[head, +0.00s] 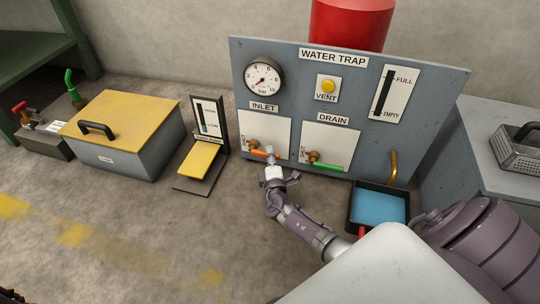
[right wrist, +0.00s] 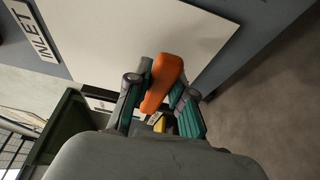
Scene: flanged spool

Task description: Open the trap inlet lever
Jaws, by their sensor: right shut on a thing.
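The inlet lever is an orange handle (head: 258,153) on the white plate under the INLET label of the water trap panel. It lies nearly level, pointing right from its brass valve (head: 251,144). My right gripper (head: 270,154) is at the handle's free end, in front of the panel. In the right wrist view the orange handle (right wrist: 162,84) sits between the two fingers of the right gripper (right wrist: 160,98), which is shut on it. My left gripper is not in view.
The green DRAIN lever (head: 328,167) is close on the right. A blue-filled tray (head: 353,208) stands below the brass spout. A pedal stand (head: 199,160) and a yellow-lidded box (head: 125,120) stand left. Floor in front is clear.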

